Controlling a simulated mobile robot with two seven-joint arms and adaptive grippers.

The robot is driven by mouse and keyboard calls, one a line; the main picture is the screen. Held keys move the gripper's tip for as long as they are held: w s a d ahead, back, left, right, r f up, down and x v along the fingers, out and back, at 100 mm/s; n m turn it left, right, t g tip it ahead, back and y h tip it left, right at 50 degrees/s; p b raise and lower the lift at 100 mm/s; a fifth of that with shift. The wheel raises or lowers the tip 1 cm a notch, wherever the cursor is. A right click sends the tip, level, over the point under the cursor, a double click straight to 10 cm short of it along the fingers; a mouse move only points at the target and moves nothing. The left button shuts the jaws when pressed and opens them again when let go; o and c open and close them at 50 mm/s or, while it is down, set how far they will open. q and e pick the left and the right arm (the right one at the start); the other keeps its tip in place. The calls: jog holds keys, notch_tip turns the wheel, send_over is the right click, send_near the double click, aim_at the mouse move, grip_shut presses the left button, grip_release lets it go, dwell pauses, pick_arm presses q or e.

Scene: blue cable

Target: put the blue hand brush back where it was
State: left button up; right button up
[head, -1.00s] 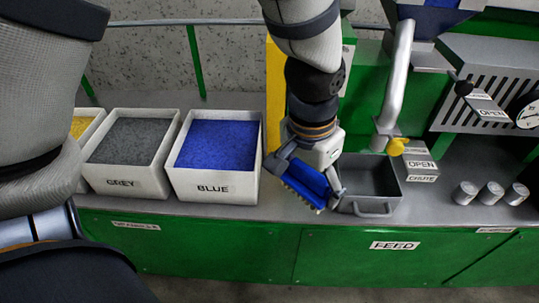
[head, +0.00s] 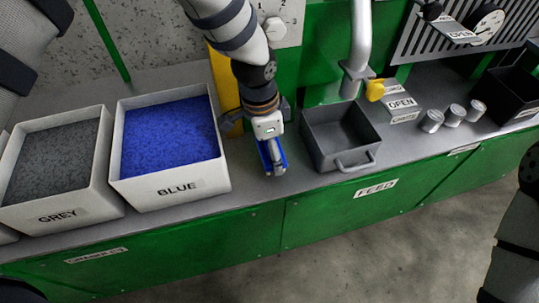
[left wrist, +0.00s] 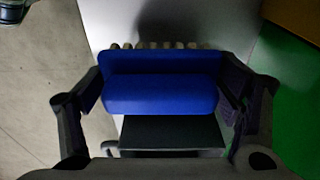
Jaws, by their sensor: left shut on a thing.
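The blue hand brush (left wrist: 160,82) is between the two fingers of my left gripper (left wrist: 162,105), which is shut on it. In the left wrist view its blue body spans the gap, with pale bristles along the far edge. In the head view my left gripper (head: 270,165) points down over the grey bench, between the BLUE bin and the dark grey pan. Only narrow parts of the brush (head: 263,155) show there. I cannot tell whether the brush touches the bench. My right gripper is not in view.
The white BLUE bin (head: 176,195) stands left of the gripper, with the GREY bin (head: 62,210) beyond it. The grey pan (head: 345,140) with a front handle is close on the right. Several small metal cylinders (head: 453,116) stand farther right. A yellow post (head: 226,90) rises behind.

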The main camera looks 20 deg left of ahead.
aim_at(263, 151)
pick_arm(q)
jog(key=shift+f, duration=1.6)
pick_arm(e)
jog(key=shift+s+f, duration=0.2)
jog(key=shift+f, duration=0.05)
pick_arm(q)
jog(key=shift+f, duration=0.15)
jog(key=o, duration=1)
jog(key=shift+o, duration=0.2)
jog(key=r, duration=0.4)
jog(key=a+r+p, duration=0.1)
jog(key=r, duration=0.3)
jog(key=s+r, duration=0.1)
jog(key=r, duration=0.3)
jog(key=shift+a+r, duration=0.15)
jog(key=shift+r, duration=0.05)
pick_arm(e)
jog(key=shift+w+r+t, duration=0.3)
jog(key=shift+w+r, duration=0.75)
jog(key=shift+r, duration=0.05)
pick_arm(q)
jog(key=shift+f, duration=0.1)
